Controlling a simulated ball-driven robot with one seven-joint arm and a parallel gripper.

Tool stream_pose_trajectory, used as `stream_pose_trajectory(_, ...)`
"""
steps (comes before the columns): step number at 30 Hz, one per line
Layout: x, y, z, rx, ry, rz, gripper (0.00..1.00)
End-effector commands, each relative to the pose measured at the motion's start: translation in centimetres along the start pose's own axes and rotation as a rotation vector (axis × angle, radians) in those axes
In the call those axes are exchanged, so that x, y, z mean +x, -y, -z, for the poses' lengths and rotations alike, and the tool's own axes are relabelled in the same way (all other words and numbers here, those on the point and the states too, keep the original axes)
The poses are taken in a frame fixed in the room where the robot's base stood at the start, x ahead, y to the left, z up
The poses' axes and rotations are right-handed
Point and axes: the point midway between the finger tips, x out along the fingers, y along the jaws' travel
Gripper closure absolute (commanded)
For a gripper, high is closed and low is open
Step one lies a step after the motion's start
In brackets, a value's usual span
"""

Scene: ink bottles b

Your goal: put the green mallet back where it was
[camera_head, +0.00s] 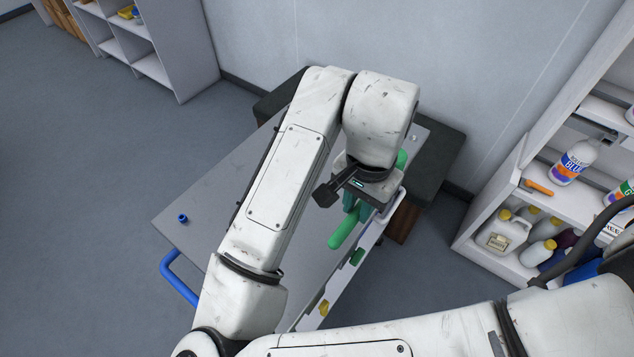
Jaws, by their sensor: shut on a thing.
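The green mallet (343,228) is below the end of my arm, at the right edge of the grey cart top. Its green handle points down-left, and a bit of green also shows at the right of my wrist. My gripper (352,205) points down and is shut on the mallet. My wrist and arm hide the fingertips and much of the mallet. I cannot tell whether the mallet touches the cart.
The grey cart (200,190) has a blue handle (178,280) and a small blue ring (182,218) on top. A yellow item (323,307) shows at its right side. Shelves with a blue-labelled bottle (574,162) and jugs (503,233) stand at right. Floor at left is clear.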

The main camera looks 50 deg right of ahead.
Motion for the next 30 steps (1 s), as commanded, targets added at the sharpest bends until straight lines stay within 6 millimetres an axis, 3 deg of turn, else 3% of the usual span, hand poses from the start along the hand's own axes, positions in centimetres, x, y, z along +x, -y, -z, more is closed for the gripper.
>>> stream_pose_trajectory(5, 0.6, 0.9, -1.1, -0.027, 0.015, -0.013, 1.00)
stream_pose_trajectory(16, 3.8, 8.6, -1.9, -0.025, 0.017, -0.013, 1.00)
stream_pose_trajectory(21, 6.9, 11.1, -2.0, -0.024, 0.015, -0.014, 1.00)
stream_pose_trajectory(30, 9.5, 13.2, -2.1, -0.021, 0.013, -0.012, 1.00)
